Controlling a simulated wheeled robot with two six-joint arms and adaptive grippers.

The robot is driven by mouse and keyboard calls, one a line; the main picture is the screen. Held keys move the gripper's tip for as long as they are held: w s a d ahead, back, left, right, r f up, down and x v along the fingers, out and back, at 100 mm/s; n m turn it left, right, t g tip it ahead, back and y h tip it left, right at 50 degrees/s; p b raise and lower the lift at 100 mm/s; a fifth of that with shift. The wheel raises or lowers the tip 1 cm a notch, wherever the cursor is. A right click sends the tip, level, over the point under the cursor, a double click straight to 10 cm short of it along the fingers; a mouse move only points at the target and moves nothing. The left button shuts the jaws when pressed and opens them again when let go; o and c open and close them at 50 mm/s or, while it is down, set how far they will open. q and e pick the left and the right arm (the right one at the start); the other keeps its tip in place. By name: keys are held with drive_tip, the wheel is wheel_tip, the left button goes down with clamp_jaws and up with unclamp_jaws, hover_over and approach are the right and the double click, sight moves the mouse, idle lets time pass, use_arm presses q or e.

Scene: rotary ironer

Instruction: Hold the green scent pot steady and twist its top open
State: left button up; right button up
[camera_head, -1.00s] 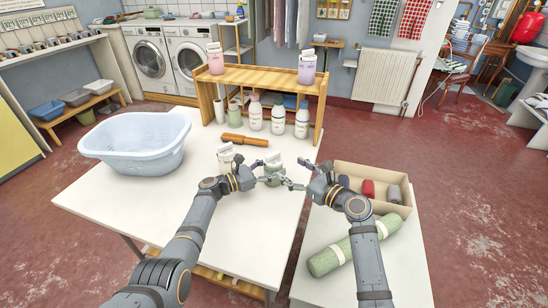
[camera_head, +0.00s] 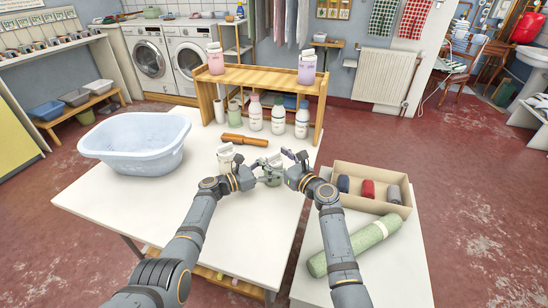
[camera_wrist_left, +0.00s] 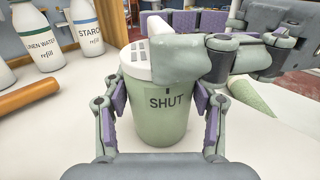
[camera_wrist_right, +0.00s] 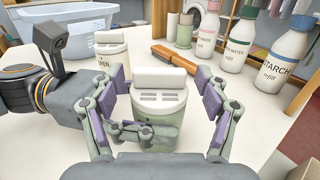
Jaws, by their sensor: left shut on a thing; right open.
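The green scent pot (camera_head: 272,179) stands upright on the white table. In the left wrist view its green body (camera_wrist_left: 160,122) shows the word SHUT under a dark mark, and its white top (camera_wrist_left: 141,66) has slots. My left gripper (camera_head: 263,176) is shut on the body, one finger on each side. My right gripper (camera_wrist_right: 163,88) is open, its pads on either side of the slotted white top (camera_wrist_right: 158,97) with its raised bar. In the left wrist view my right gripper hides the right part of the top. I cannot tell whether its pads touch the top.
A second pot (camera_wrist_right: 113,54) labelled OPEN stands close by, left of the green one in the head view. A blue tub (camera_head: 138,145) stands left, an open box (camera_head: 350,170) right.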

drive_tip(key=shift+w+a, duration=0.25)
drive_tip(key=c, duration=1.2)
